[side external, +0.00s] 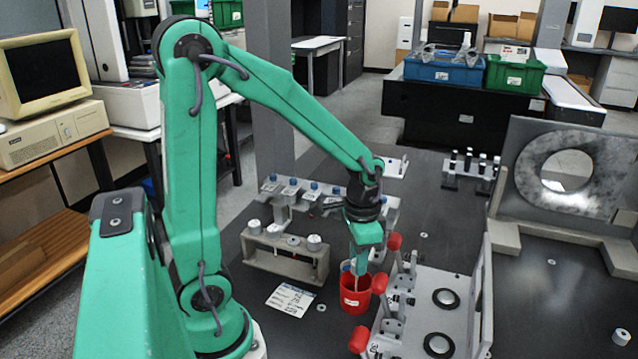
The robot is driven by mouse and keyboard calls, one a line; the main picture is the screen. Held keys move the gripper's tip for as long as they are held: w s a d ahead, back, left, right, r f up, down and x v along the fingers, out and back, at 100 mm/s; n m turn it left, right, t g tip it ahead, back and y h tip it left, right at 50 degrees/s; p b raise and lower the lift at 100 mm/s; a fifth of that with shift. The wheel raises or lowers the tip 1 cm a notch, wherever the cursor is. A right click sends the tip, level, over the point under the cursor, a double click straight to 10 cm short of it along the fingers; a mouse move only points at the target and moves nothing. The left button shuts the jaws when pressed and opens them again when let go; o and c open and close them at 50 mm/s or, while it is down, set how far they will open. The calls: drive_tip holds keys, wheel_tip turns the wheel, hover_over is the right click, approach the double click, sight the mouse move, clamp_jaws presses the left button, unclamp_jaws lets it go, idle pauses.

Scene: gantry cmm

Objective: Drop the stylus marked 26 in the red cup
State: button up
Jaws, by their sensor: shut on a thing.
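The red cup (355,301) stands on the dark table, with a white label on its front. My gripper (362,258) points down just above the cup's mouth and is shut on a slim, pale stylus (356,277). The stylus's lower end is at or inside the cup's mouth; the cup wall hides its tip. I cannot read any number on it. A bluish tip (346,266) also shows at the cup's left rim, and I cannot tell what it belongs to.
A grey rack (285,262) with pale cylinders stands left of the cup, with a printed card (291,299) in front. A row of blue-topped parts (291,182) lies behind. A fixture plate with red-knobbed clamps (452,283) is close on the right. A plate with a round hole (606,190) stands far right.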

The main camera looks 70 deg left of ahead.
drive_tip(key=shift+f, duration=0.55)
drive_tip(key=o, duration=1)
drive_tip(key=shift+o, duration=0.2)
drive_tip(key=shift+r, duration=0.1)
drive_tip(key=shift+r, duration=3.75)
